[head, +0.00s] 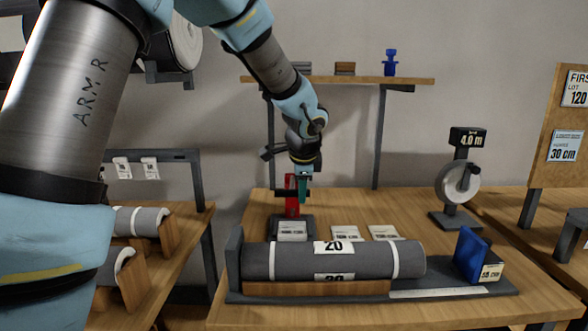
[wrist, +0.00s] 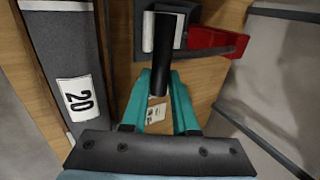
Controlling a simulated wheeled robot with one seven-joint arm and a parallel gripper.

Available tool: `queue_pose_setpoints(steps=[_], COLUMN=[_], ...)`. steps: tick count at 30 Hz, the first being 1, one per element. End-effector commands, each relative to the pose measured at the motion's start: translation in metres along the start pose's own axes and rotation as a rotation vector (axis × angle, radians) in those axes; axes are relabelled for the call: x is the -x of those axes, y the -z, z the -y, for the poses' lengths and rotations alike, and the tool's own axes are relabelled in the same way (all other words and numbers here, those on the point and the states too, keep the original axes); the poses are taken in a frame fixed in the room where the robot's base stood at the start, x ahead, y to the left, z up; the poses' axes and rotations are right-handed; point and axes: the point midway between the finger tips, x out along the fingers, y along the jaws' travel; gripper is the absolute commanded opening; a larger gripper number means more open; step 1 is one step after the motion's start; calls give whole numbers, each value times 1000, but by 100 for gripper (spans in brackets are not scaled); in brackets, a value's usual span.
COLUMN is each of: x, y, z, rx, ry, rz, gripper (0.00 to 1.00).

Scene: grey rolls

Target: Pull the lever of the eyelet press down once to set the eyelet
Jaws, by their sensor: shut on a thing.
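The eyelet press has a red body (head: 291,208) and a dark base, and stands on the wooden table behind the grey roll. In the wrist view its red part (wrist: 217,42) lies right of the black lever (wrist: 166,65). My gripper (head: 303,190) points down at the press, with its teal fingers close to the red body. In the wrist view the fingertips (wrist: 160,80) are shut on the end of the black lever. The fingers partly hide the lever in the head view, so its exact angle is hard to tell.
A grey roll (head: 290,260) labelled 20 lies in a cradle in front of the press. White cards (head: 384,232) lie to the press's right. A blue block (head: 468,253) stands at the cradle's right end. A reel stand (head: 452,215) stands at the back right.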

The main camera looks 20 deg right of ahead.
Motion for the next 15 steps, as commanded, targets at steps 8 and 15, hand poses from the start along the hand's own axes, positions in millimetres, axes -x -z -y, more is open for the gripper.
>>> queue_pose_setpoints(steps=[8, 15], x=[-2, -6], y=[0, 0], z=[-3, -5], rx=[0, 0], ry=[-3, -4], rz=[1, 1], gripper=[5, 5])
